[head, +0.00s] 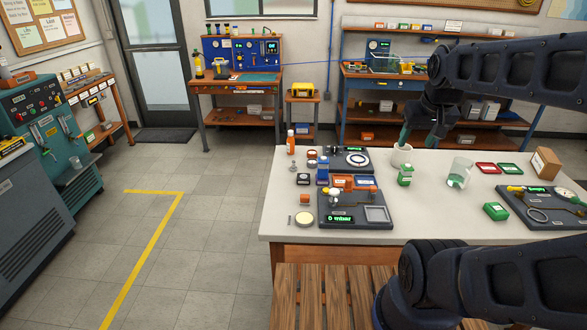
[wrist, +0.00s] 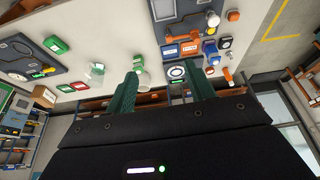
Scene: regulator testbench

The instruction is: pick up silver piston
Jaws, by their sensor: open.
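I cannot pick out the silver piston for certain. A tiny grey upright item (head: 290,219) stands at the table's front left beside a round cream-topped disc (head: 304,218), too small to name. My gripper (head: 404,134) hangs over the far part of the white table (head: 430,226), its green fingers pointing down close to a white cup (head: 401,154). In the wrist view my gripper (wrist: 161,68) is open, the fingers wide apart with nothing held between them. The cup (wrist: 143,78) shows there beside the left finger.
A test stand (head: 352,212) with a green display and a second black unit (head: 345,160) with a white ring occupy the table's left. The front middle is bare.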

